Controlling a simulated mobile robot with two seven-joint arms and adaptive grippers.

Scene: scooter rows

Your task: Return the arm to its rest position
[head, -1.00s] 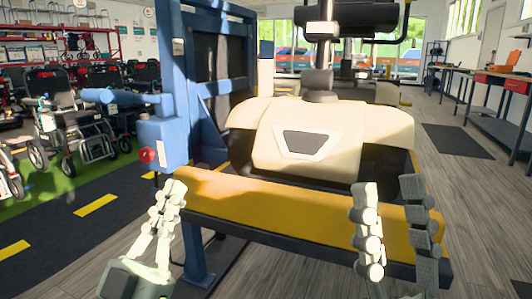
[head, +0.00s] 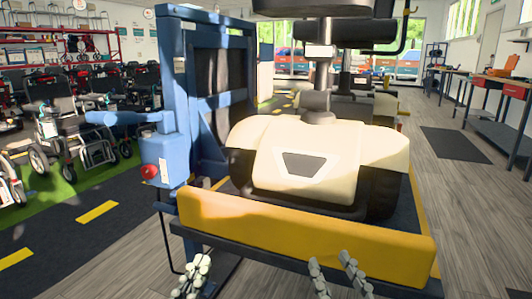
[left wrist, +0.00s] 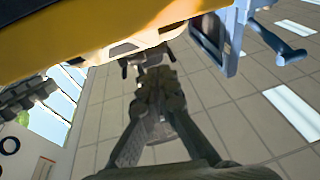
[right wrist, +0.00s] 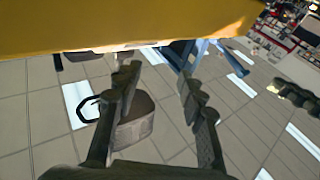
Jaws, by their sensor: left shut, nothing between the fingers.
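My left gripper (head: 198,268) is low at the bottom of the head view, in front of the yellow bar. In the left wrist view its fingertips (left wrist: 158,85) meet with nothing between them. My right gripper (head: 335,268) is at the bottom edge of the head view, right of centre, with its fingers apart. In the right wrist view its fingers (right wrist: 157,82) stand apart and empty. Most of both arms is out of the head view.
A yellow bar (head: 300,228) crosses the front of a platform just beyond my grippers. A cream scooter (head: 318,150) stands on it. A blue frame (head: 172,100) with a handle and red knob (head: 150,172) rises at left. Wheelchairs (head: 75,135) line the left; workbenches (head: 490,88) the right.

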